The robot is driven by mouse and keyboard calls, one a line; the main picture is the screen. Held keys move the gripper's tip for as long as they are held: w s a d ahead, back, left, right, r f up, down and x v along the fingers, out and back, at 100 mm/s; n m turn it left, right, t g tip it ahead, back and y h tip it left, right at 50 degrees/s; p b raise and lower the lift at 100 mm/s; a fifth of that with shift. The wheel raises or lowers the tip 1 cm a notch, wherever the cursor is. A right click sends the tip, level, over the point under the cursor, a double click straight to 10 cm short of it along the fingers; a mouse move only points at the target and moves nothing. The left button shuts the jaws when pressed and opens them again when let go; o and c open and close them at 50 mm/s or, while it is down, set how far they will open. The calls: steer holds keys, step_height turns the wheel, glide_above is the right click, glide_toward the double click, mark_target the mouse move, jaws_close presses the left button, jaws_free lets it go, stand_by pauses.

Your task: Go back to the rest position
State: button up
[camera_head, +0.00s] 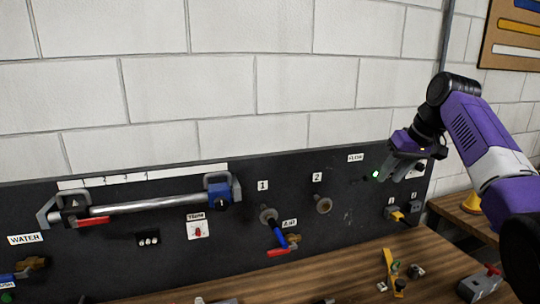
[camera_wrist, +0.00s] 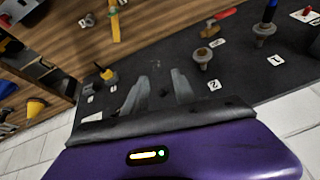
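My gripper (camera_head: 398,168) is at the right end of the black panel (camera_head: 345,215), in front of the area below the "FLOW" label (camera_head: 356,157). A small green light (camera_head: 376,174) shows beside its fingers. In the wrist view my gripper (camera_wrist: 162,84) has its two grey fingers apart, with only dark panel visible between them. Nothing is seen held. My purple and white arm reaches in from the right of the head view. Part of the panel behind the gripper is hidden.
Pegs marked 1 (camera_head: 268,215) and 2 (camera_head: 323,205) stick out from the panel. A metal bar (camera_head: 150,204) with a blue block (camera_head: 218,194) is at left. The wooden bench (camera_head: 345,275) holds a yellow tool (camera_head: 391,270) and a grey clamp-like object (camera_head: 480,284).

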steer(key=w+r+t+h, duration=0.1)
steer(key=w+r+t, duration=0.4)
steer(key=w, duration=0.1)
step_height(320, 180, down, 8)
steer(key=w+a+m+t, duration=0.1)
steer(key=w+a+t, duration=0.1)
steer(key=t, duration=0.2)
steer(key=s+a+f+m+t+h+b, duration=0.1)
steer(key=s+a+f+t, duration=0.15)
steer(key=s+f, duration=0.6)
steer(key=s+a+f+m+t+h+b, duration=0.1)
steer(key=s+a+f+t, duration=0.15)
steer(key=s+f, duration=0.65)
steer(key=s+a+f+g+b, duration=0.1)
steer(key=s+f, duration=0.1)
steer(key=s, duration=1.5)
steer(key=s+a+f+n+g+b, duration=0.1)
steer(key=s+a+f, duration=0.1)
steer(key=s, duration=1.6)
steer(key=s+a+f+g+b, duration=0.1)
steer(key=s+f, duration=0.3)
steer(key=s, duration=1.3)
steer(key=shift+s+a+f+g+y, duration=0.15)
steer(key=shift+s+a+g+y, duration=0.2)
steer(key=shift+g, duration=0.25)
steer(key=shift+o, duration=0.2)
